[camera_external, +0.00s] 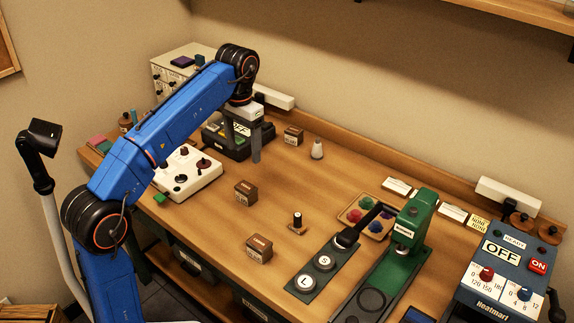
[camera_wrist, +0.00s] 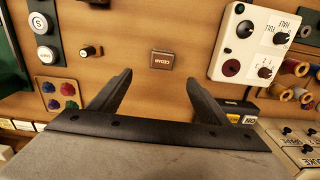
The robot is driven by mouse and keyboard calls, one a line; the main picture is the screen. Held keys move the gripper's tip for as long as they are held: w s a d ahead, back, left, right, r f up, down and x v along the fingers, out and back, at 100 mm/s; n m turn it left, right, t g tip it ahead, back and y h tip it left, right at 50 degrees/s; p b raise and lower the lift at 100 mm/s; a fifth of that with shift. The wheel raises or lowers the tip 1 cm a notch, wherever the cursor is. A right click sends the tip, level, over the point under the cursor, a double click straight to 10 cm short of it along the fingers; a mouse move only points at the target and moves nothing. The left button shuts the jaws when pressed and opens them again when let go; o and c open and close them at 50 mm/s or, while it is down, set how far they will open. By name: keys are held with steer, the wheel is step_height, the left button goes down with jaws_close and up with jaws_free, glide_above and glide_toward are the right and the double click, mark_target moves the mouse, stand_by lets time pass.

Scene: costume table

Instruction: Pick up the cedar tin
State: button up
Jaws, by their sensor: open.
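The cedar tin (camera_wrist: 161,60) is a small brown box with a pale-edged top and a CEDAR label. In the wrist view it lies just beyond my fingertips, roughly centred between them and apart from both. In the outside view it appears to be the middle brown tin (camera_external: 246,193), standing on the table; its label is too small to read there. My gripper (camera_external: 242,150) points down above the back left of the table, behind that tin. It also shows in the wrist view (camera_wrist: 159,79), with its two fingers wide apart and nothing between them.
Similar tins stand behind (camera_external: 293,135) and in front (camera_external: 259,248). A white control panel (camera_external: 188,172) is to the left. A dark spool (camera_external: 297,222) and button plate (camera_external: 321,264) are to the right. The wood around the middle tin is clear.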

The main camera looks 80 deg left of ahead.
glide_toward(246, 186)
steer(key=f, duration=0.5)
steer(key=shift+d+f, duration=0.1)
steer(key=shift+d, duration=0.3)
steer(key=shift+a+f, duration=0.15)
steer(key=shift+f, duration=1.15)
steer(key=shift+a+f, duration=0.15)
steer(key=shift+f, duration=1.15)
steer(key=c, duration=1.2)
